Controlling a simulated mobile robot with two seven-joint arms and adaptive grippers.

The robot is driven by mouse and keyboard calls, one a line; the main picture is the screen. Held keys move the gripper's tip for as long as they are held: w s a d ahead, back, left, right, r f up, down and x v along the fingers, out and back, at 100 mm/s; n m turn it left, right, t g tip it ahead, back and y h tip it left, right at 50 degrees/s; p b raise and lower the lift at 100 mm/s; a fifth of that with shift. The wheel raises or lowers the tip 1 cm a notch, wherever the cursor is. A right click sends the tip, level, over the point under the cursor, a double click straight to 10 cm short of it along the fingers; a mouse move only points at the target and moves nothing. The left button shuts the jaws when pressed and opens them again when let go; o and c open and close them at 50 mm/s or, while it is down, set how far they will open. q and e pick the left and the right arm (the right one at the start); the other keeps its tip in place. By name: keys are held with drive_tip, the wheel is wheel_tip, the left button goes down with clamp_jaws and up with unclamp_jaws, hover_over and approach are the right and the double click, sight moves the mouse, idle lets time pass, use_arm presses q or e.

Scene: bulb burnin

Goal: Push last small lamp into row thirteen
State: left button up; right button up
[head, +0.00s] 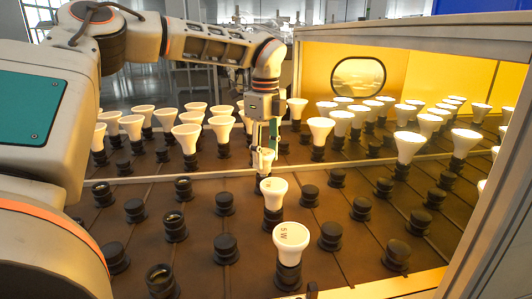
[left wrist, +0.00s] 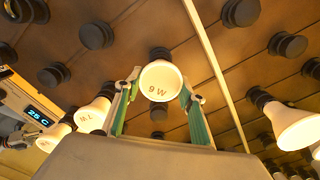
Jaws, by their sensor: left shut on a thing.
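My left gripper (head: 265,135) points down from its arm over the sloping dark rack. It is shut on a small white lamp (head: 265,160), which stands upright between the fingers. In the left wrist view the gripper's green-padded fingers flank this lamp (left wrist: 160,75), marked 9 W. A dark round base shows just behind the lamp; I cannot tell whether the lamp is fully seated. Two white lamps stand in the same line nearer the camera: a small one (head: 273,190) and a larger one marked 5 W (head: 290,240). My right gripper is not in view.
Empty dark sockets (head: 225,248) lie on both sides of this line. Many white lamps (head: 408,146) fill the rows behind, the right ones glowing. A pale rail (head: 140,179) crosses the rack. A framed enclosure with an orange back wall (head: 427,70) stands at right.

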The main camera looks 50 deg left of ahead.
use_arm(q)
drive_tip(key=shift+f, duration=0.25)
drive_tip(key=o, duration=1.2)
